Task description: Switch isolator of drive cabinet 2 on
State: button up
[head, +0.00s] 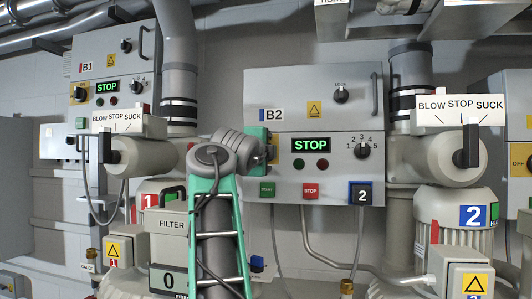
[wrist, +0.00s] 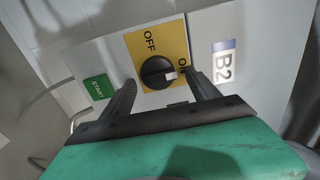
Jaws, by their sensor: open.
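The isolator knob (wrist: 156,73) of cabinet B2 is a round black knob on a yellow plate (wrist: 142,44) marked OFF and ON. Its white mark points right, toward the ON label. My gripper (wrist: 160,79) is open in the wrist view, with one dark finger on each side of the knob. I cannot tell whether either finger touches it. In the head view my gripper (head: 262,146) is at the left side of the B2 cabinet (head: 325,130), and the arm and gripper hide the knob.
A green START button (wrist: 97,88) is left of the yellow plate in the wrist view. The B2 front has a lit STOP display (head: 311,145), a selector knob (head: 362,151) and a red STOP button (head: 311,190). A blower (head: 455,155) stands at right.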

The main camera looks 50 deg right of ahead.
jog(key=b+v, duration=0.2)
jog(key=v, duration=0.5)
jog(key=shift+s+a, duration=0.2)
jog(key=shift+a, duration=0.15)
